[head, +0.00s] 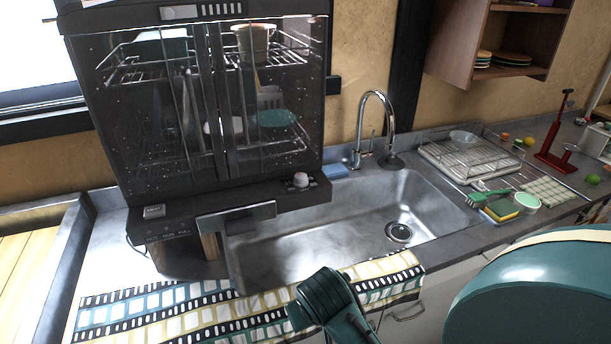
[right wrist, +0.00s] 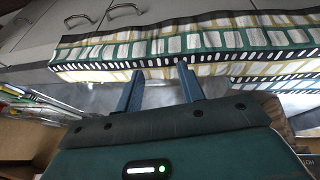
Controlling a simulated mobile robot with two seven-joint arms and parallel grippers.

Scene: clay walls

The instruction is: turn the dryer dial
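The dish dryer (head: 197,105) is a large dark cabinet with a clear front, standing at the left of the sink with dishes on its racks. A small pale round knob, its dial (head: 301,180), sits on the right end of its lower ledge. In the right wrist view my right gripper (right wrist: 160,68) has its two dark blue fingers apart, with nothing between them. The striped towel shows beyond the fingertips. In the head view a teal part of my arm is below the dryer, clear of the dial; its fingers are not visible there. My left gripper is not seen.
The metal sink (head: 350,225) and curved faucet (head: 375,120) are right of the dryer. A patterned towel (head: 240,310) covers the front counter edge. The space before the dial is clear.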

